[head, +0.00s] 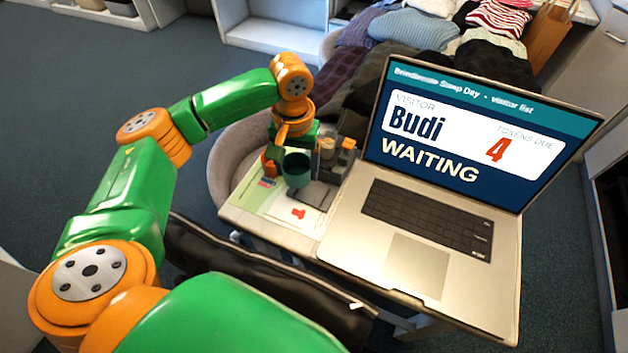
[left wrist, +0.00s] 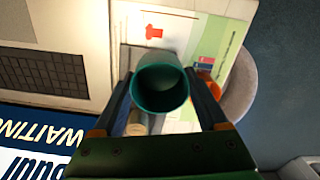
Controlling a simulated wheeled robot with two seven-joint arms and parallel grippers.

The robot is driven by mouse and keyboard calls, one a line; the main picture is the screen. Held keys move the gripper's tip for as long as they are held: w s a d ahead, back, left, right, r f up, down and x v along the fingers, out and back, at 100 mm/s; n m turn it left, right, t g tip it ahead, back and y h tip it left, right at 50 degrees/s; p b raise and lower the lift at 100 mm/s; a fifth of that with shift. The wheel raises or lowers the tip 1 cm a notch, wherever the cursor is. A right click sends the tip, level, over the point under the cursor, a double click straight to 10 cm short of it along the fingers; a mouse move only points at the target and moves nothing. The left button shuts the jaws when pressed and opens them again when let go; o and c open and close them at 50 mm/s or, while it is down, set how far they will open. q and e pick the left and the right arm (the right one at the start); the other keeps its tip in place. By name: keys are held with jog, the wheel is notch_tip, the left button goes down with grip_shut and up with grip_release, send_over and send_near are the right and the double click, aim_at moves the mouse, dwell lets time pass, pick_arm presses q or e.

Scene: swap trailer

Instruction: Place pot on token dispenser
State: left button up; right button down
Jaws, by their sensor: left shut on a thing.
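A teal pot (head: 297,170), open at the top, is held in my left gripper (head: 290,160) at the left end of the desk. In the left wrist view the pot (left wrist: 160,90) sits upright between the two fingers, its inside looking empty. A grey base (head: 315,194), which looks like part of the token dispenser, lies just below and right of the pot. The pot partly covers it, and I cannot tell whether they touch. A beige cylinder (head: 327,148) and an orange-topped grey part (head: 348,144) stand behind. My right gripper is not in view.
An open laptop (head: 410,255) fills the desk to the right; its screen reads "Budi", "4" and "WAITING". A white card with a red shirt mark (head: 298,213) lies in front of the base. Folded clothes (head: 415,28) are piled behind.

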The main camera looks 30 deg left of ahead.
pick_arm(q)
send_over(312, 193)
jog(key=f, duration=0.4)
jog(key=shift+w+f, duration=0.35)
notch_tip(312, 193, down, 3)
jog(key=shift+a+r, duration=0.1)
jog(key=shift+r, duration=0.05)
jog(key=shift+w+f, duration=0.1)
jog(key=shift+f, duration=0.2)
jog(key=shift+s+f, duration=0.2)
jog(key=shift+f, duration=0.05)
jog(key=shift+s+f, duration=0.3)
jog(key=o, duration=1.3)
jog(key=shift+c, duration=0.2)
notch_tip(312, 193, up, 13)
jog(key=w, duration=0.1)
